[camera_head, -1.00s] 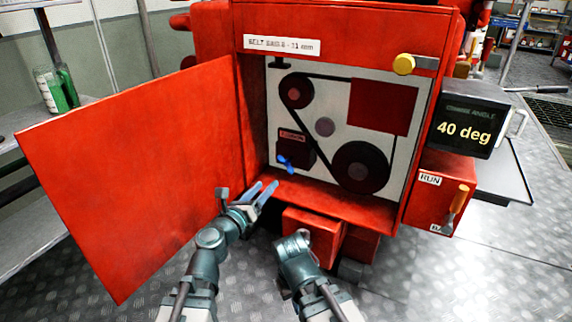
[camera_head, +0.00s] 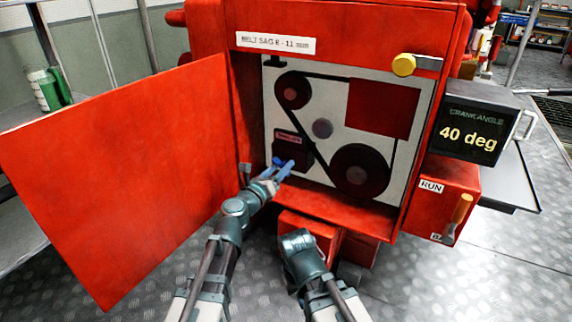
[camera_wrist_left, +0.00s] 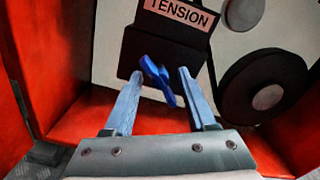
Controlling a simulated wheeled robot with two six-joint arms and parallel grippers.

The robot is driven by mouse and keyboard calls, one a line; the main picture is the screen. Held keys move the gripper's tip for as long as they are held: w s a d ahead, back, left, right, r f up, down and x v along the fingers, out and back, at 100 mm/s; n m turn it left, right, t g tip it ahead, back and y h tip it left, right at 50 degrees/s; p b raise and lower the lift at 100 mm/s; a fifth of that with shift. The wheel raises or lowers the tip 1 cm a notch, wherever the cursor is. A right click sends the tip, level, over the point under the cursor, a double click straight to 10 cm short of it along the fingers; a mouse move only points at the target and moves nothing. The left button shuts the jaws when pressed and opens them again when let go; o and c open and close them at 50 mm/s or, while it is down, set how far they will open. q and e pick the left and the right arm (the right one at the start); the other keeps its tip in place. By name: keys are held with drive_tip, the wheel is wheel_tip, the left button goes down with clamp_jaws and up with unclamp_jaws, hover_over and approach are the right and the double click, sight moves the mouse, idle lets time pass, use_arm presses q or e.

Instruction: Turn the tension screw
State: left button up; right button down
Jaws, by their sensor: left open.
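The tension screw is a blue wing-shaped handle (camera_wrist_left: 156,80) on a dark block labelled TENSION (camera_wrist_left: 178,12), inside the open red cabinet. In the head view the blue handle (camera_head: 278,161) shows small at the lower left of the belt panel, partly hidden by my fingertips. My left gripper (camera_wrist_left: 158,90) is open, its two blue fingers on either side of the handle in the wrist view. I cannot tell if either finger touches it. My right arm (camera_head: 300,245) shows low in the head view, but I cannot make out its fingers.
The red door (camera_head: 115,180) stands open at the left. Belt pulleys (camera_head: 360,171) sit right of the screw. A display (camera_head: 468,132) reads 40 deg, above a RUN box with an orange-handled lever (camera_head: 458,216). The cabinet's red bottom ledge (camera_head: 340,210) lies below the panel.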

use_arm(q)
drive_tip(key=shift+w+d, duration=0.25)
drive_tip(key=shift+w, duration=0.25)
clamp_jaws()
drive_tip(key=shift+m, duration=0.3)
